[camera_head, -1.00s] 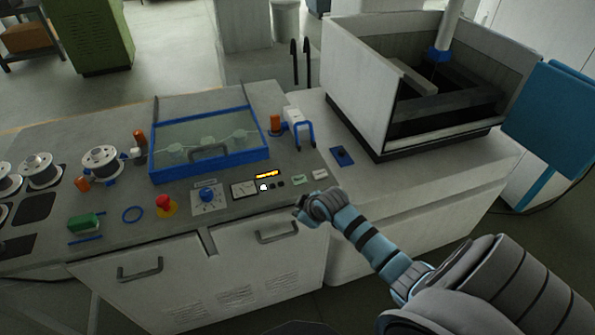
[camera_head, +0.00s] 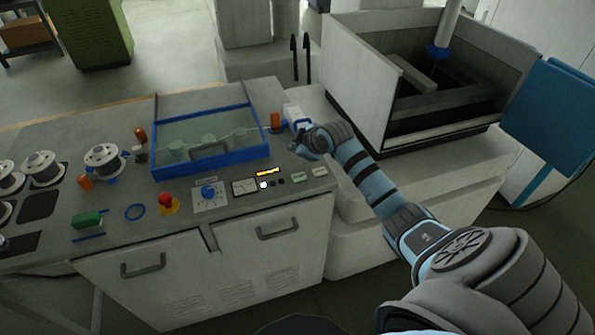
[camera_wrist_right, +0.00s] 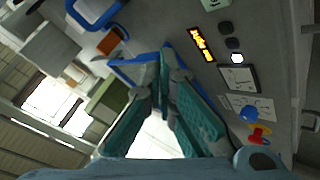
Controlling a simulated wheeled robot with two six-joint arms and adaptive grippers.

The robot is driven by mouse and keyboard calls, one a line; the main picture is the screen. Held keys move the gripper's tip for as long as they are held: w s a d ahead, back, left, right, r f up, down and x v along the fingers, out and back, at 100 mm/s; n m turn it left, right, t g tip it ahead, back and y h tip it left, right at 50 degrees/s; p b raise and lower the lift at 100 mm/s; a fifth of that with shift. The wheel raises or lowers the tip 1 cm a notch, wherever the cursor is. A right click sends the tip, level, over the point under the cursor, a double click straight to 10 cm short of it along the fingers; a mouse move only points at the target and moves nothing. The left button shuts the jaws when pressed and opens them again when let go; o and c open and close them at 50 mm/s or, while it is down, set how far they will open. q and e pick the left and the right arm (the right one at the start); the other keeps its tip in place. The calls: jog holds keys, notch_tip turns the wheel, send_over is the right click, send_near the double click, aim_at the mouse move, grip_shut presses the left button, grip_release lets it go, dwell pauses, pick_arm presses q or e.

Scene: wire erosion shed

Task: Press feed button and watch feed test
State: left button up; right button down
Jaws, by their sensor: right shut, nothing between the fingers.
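The control panel has a row of small round buttons below a lit amber display (camera_head: 268,171). One button is a bright white one (camera_head: 264,185), and the ones beside it are dark (camera_head: 273,183). The button labels are too small to read, so I cannot tell which is the feed button. My right gripper (camera_head: 297,148) is shut and empty above the panel, beyond and right of the buttons. In the right wrist view, its fingers (camera_wrist_right: 165,70) meet at the tips. There the white button (camera_wrist_right: 237,58) and amber display (camera_wrist_right: 202,43) are clear of the fingers. My left gripper is out of view.
A blue-framed clear lid (camera_head: 208,142) lies left of my right gripper. A red mushroom knob (camera_head: 166,199), blue dial (camera_head: 208,191) and meter (camera_head: 244,186) line the panel's front. Wire spools (camera_head: 104,160) stand at left. A grey tank (camera_head: 358,82) rises at right.

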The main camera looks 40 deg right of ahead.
jog(key=b, duration=0.5)
send_over(297, 177)
notch_tip(297, 177, down, 7)
jog(key=shift+f, duration=0.4)
dwell(0.8)
jog(key=shift+f, duration=0.35)
jog(key=shift+f, duration=0.45)
dwell(0.4)
jog(key=shift+r, duration=0.1)
jog(key=shift+r+p, duration=0.8)
jog(key=shift+p, duration=0.2)
